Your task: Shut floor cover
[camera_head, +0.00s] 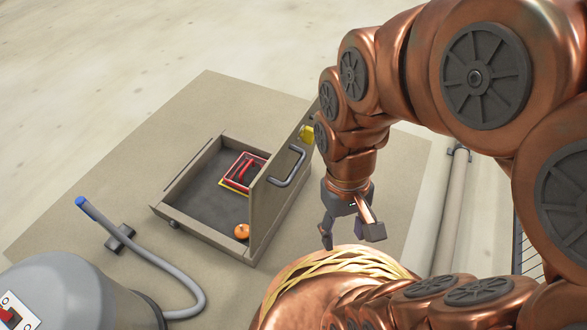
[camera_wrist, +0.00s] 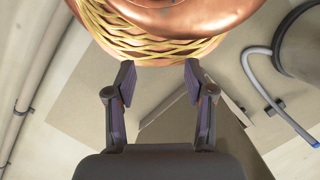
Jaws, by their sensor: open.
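The floor cover (camera_head: 278,190) is a grey-brown panel with a dark bar handle (camera_head: 287,168). It stands raised, steeply tilted, along the right side of a shallow open floor box (camera_head: 195,229). A yellow patch (camera_head: 307,134) shows near its upper far end. My gripper (camera_head: 350,237) is open and empty, pointing down to the right of the cover and apart from it. In the wrist view, the open fingers (camera_wrist: 159,72) have nothing between them. A brown-grey panel behind them there is partly hidden, and I cannot tell which part it is.
In the box lie a red frame-like item (camera_head: 243,171) and a small orange round thing (camera_head: 242,231). A grey hose with a blue end (camera_head: 150,254) curves at the left, near a grey rounded housing (camera_head: 67,293). A pipe (camera_head: 449,212) runs along the right. Floor beyond the box is clear.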

